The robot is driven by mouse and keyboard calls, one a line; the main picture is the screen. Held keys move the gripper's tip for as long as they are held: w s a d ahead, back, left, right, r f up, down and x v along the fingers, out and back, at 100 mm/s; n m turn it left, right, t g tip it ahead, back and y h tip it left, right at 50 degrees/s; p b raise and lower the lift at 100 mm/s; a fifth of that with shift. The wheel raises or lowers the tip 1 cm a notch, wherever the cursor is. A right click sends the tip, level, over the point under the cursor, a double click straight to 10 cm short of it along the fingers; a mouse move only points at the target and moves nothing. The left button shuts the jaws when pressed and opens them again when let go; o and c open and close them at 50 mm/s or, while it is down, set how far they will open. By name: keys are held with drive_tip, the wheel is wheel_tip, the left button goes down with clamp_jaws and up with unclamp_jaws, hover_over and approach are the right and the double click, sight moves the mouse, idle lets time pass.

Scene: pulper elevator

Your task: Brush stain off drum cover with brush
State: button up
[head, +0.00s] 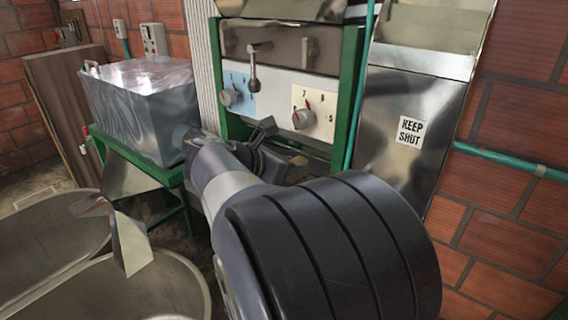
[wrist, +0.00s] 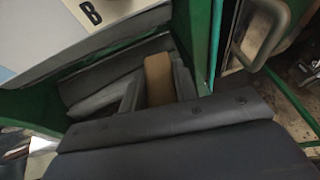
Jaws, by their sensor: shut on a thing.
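My gripper (head: 277,150) is in front of the lower part of the green-framed machine, partly hidden by my arm in the head view. In the wrist view my gripper (wrist: 152,90) is shut on a tan wooden block, seemingly the brush (wrist: 158,78). Its bristles are hidden. A curved shiny metal piece (head: 290,10) at the top of the machine may be the drum cover, but I cannot tell for sure. No stain can be made out clearly in either view.
The machine's panel has two knobs (head: 303,118) and a lever (head: 253,75). A steel panel marked KEEP SHUT (head: 410,130) stands to the right. A metal tank (head: 140,110) is at the left, with round tubs (head: 130,285) below. A metal handle (wrist: 266,35) shows in the wrist view.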

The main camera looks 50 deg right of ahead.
drive_tip(key=shift+w+a, duration=0.15)
drive_tip(key=shift+w, duration=1.95)
drive_tip(key=shift+w+a+f, duration=0.1)
drive_tip(key=shift+w+a, duration=0.05)
drive_tip(key=shift+w, duration=2.65)
drive_tip(key=shift+d, duration=1.15)
drive_tip(key=shift+s+d, duration=0.15)
drive_tip(key=shift+s, duration=1.7)
drive_tip(key=shift+s+d, duration=0.15)
drive_tip(key=shift+s, duration=1.65)
drive_tip(key=shift+s+d, duration=0.1)
drive_tip(key=shift+s, duration=1.85)
